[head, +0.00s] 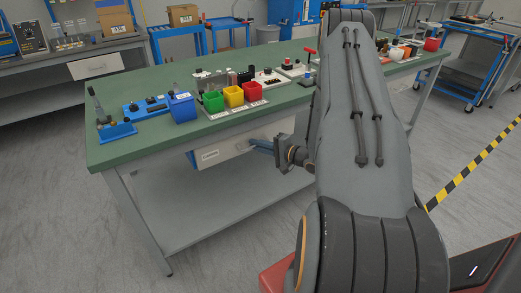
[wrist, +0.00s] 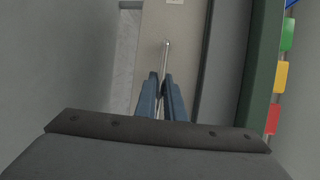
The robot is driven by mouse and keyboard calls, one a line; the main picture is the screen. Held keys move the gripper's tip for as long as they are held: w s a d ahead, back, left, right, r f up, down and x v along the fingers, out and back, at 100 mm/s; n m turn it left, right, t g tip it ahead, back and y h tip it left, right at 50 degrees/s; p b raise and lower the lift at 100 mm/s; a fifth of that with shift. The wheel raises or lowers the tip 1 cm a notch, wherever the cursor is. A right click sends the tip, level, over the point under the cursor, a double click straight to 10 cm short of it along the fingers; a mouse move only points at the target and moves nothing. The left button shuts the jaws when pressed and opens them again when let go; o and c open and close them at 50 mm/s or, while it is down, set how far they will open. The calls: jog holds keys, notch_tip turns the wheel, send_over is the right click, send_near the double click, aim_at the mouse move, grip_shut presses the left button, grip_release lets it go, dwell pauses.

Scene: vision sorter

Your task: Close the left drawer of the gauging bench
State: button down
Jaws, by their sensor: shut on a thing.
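The green-topped gauging bench (head: 150,151) runs across the middle of the head view. Its left drawer (head: 213,155) has a pale front with a small label, below the bench's front edge. In the wrist view the drawer front (wrist: 185,30) shows as a beige strip with a thin metal bar handle (wrist: 167,52). My gripper (head: 256,143) is at the right part of the drawer front. In the wrist view its two blue fingers (wrist: 160,88) are closed around the bar handle. I cannot tell exactly how far the drawer stands out; my arm hides the front to its right.
Green, yellow and red bins (head: 233,96), a blue bin (head: 182,107) and a blue fixture (head: 117,131) stand on the bench top. A lower shelf (head: 205,208) lies under the drawer. The grey floor in front of the bench's left part is clear.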

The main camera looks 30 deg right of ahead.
jog(key=c, duration=2.1)
grip_release()
jog(key=shift+w+r, duration=0.1)
jog(key=shift+w, duration=0.15)
jog(key=v, duration=0.8)
jog(key=shift+d, duration=0.1)
